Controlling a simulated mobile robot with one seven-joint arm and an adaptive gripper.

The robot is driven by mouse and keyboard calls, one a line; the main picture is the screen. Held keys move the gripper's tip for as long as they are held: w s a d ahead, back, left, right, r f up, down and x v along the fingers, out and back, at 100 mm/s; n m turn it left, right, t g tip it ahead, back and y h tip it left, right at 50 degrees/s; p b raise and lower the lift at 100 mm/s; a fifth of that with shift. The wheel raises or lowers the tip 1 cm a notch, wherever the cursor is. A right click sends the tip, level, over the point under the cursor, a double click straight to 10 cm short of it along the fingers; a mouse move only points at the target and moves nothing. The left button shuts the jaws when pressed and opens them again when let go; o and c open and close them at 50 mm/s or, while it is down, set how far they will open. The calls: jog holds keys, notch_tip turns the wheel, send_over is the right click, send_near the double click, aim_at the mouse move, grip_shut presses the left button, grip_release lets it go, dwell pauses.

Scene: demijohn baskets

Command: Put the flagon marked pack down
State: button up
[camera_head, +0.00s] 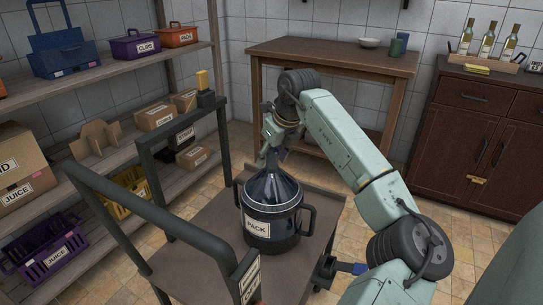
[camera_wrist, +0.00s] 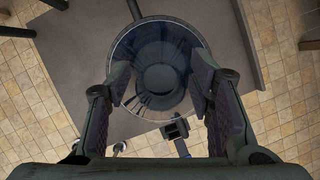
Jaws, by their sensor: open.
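The flagon marked PACK (camera_head: 271,210) is a dark glass jug in a dark basket with side handles and a white label. It stands upright on the top of a brown cart (camera_head: 200,240). In the wrist view the flagon (camera_wrist: 158,78) shows from above, between my fingers. My gripper (camera_head: 274,158) is over the flagon's neck in the head view, pointing down, and the arm hides part of the top. In the wrist view my gripper (camera_wrist: 160,85) is open, with its fingers apart on either side of the flagon's neck. I cannot tell whether a finger touches the glass.
The cart has dark rails (camera_head: 150,215) at its left. Shelves (camera_head: 110,75) with boxes and baskets stand at the left. A wooden table (camera_head: 330,58) and a dark cabinet (camera_head: 475,130) with bottles (camera_head: 488,42) are behind. Bare cart top shows around the flagon.

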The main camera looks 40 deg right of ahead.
jog(key=b+v, duration=0.1)
jog(key=v, duration=1.1)
jog(key=shift+r, duration=0.2)
